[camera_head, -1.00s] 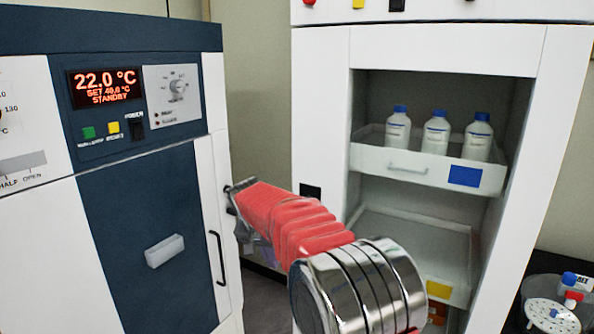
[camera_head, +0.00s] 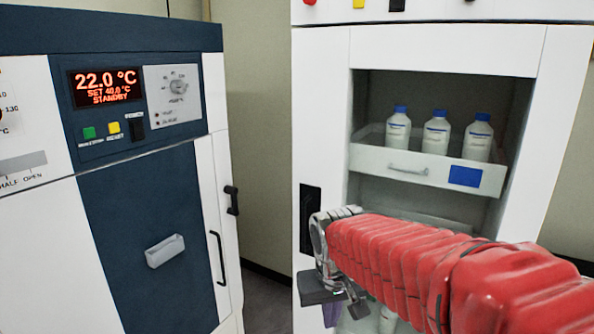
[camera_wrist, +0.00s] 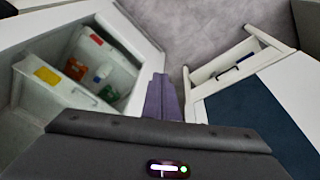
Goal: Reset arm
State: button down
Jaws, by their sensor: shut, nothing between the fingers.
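My arm in its red sleeve reaches across the lower right of the head view. My gripper (camera_head: 330,315) is at its left end, low in front of the white cabinet, mostly hidden by the wrist. A bit of purple finger shows there. In the wrist view the purple fingers of my gripper (camera_wrist: 163,88) are together and empty, pointing at the grey floor between the two cabinets.
The white cabinet (camera_head: 322,120) holds a shelf tray (camera_head: 405,168) with three blue-capped bottles (camera_head: 436,135). My arm covers its lower part. The blue-and-white unit (camera_head: 140,240), with dark handles (camera_head: 218,270), stands left. Grey floor (camera_wrist: 180,30) lies between them.

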jog(key=s+d+r+m+t, duration=0.1)
jog(key=s+d, duration=0.3)
jog(key=s, duration=0.4)
jog(key=s+d+r+t, duration=0.1)
jog(key=s+d, duration=0.4)
jog(key=s, duration=0.4)
jog(key=shift+s+m+t, duration=0.15)
jog(key=shift+m+t, duration=0.15)
jog(key=shift+m, duration=0.1)
